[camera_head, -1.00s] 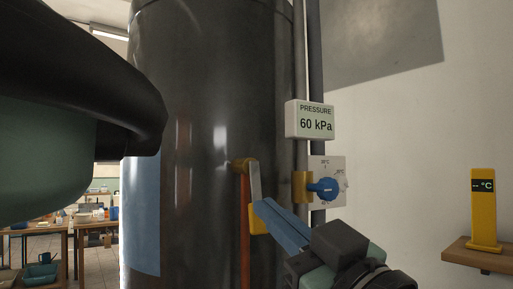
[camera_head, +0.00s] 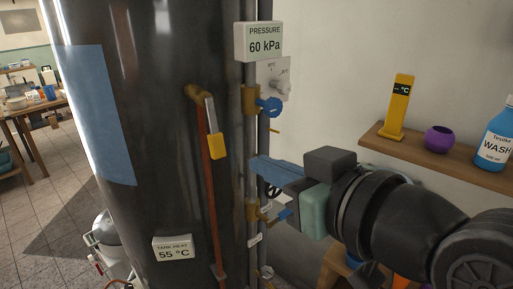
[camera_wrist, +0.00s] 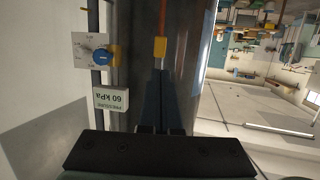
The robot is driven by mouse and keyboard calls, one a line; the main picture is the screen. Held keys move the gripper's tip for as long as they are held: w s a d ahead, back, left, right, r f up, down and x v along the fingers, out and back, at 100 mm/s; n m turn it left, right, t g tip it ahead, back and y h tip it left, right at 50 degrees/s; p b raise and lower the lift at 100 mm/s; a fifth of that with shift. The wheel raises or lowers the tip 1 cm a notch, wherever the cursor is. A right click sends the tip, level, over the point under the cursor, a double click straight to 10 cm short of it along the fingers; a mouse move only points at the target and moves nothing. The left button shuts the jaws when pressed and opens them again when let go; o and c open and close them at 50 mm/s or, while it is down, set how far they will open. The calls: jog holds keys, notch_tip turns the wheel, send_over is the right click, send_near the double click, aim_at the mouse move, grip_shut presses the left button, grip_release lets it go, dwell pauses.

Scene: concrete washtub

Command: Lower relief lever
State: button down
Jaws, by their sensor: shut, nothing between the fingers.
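The relief lever appears to be the grey lever with a yellow grip (camera_head: 217,146) on a brass valve on the dark tank (camera_head: 150,130). It hangs steeply downward, tilted slightly right, beside a copper pipe. My gripper (camera_head: 255,168), with blue fingers, is shut and empty. In the head view its tips are right of and slightly below the yellow grip, with a visible gap. In the wrist view, which is upside down, the yellow grip (camera_wrist: 160,48) shows just beyond the fingertips (camera_wrist: 160,72). I cannot tell the depth between them.
A pressure sign (camera_head: 263,41) reads 60 kPa. A blue knob (camera_head: 270,106) sits below it, above my fingers. A tank heat sign (camera_head: 173,248) reads 55 °C. A shelf (camera_head: 420,145) at right holds a yellow thermometer (camera_head: 399,107), purple pot (camera_head: 439,139) and wash bottle (camera_head: 495,137).

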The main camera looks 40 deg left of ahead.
aim_at(218, 150)
jog(key=p+x, duration=0.4)
jog(key=x, duration=0.8)
jog(key=shift+r, duration=0.1)
jog(key=shift+a, duration=0.1)
jog(key=shift+f, duration=0.2)
jog(key=b, duration=0.2)
jog(key=f+y+b, duration=0.1)
jog(key=shift+w+a+b, duration=0.1)
jog(key=shift+a+b, duration=0.2)
jog(key=shift+b, duration=0.05)
jog(key=shift+w+a+f+t+y+b, duration=0.1)
jog(key=shift+a+f+t+y+b, duration=0.4)
jog(key=shift+b, duration=0.75)
jog(key=shift+w+r+y+b, duration=0.1)
jog(key=shift+r+y+b, duration=0.3)
jog(key=shift+b, duration=0.65)
jog(key=shift+r, duration=0.1)
